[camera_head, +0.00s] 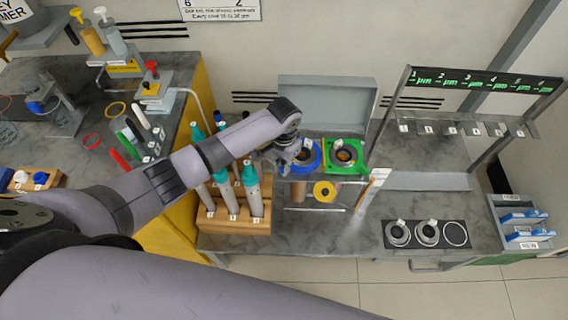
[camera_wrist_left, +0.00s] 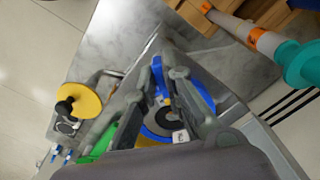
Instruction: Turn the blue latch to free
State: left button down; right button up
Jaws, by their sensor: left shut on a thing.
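The blue latch (camera_head: 316,160) is a blue ring around a round grey fitting on the bench, left of a similar green one (camera_head: 358,145). In the left wrist view the blue latch (camera_wrist_left: 204,97) shows between and beyond my fingers. My left gripper (camera_head: 292,155) reaches down at the left side of the blue ring and covers part of it. In the left wrist view my left gripper (camera_wrist_left: 172,88) has its fingers close around a part of the blue latch, though the contact is partly hidden. My right gripper is not in view.
A wooden rack (camera_head: 236,215) with several teal-capped tubes stands just left, below my left arm. A yellow disc (camera_head: 325,191) is in front of the latches. A grey raised panel (camera_head: 326,92) stands behind.

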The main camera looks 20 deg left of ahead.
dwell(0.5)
pick_arm(q)
jog(key=shift+r+m+p, duration=0.15)
jog(key=shift+m+p, duration=0.5)
jog(key=shift+m, duration=0.15)
jog(key=m+p, duration=0.1)
jog(key=m, duration=0.1)
jog(key=shift+m, duration=0.3)
jog(key=shift+m+p, duration=0.45)
jog(key=shift+m, duration=2.35)
jog(key=c, duration=1.7)
grip_release()
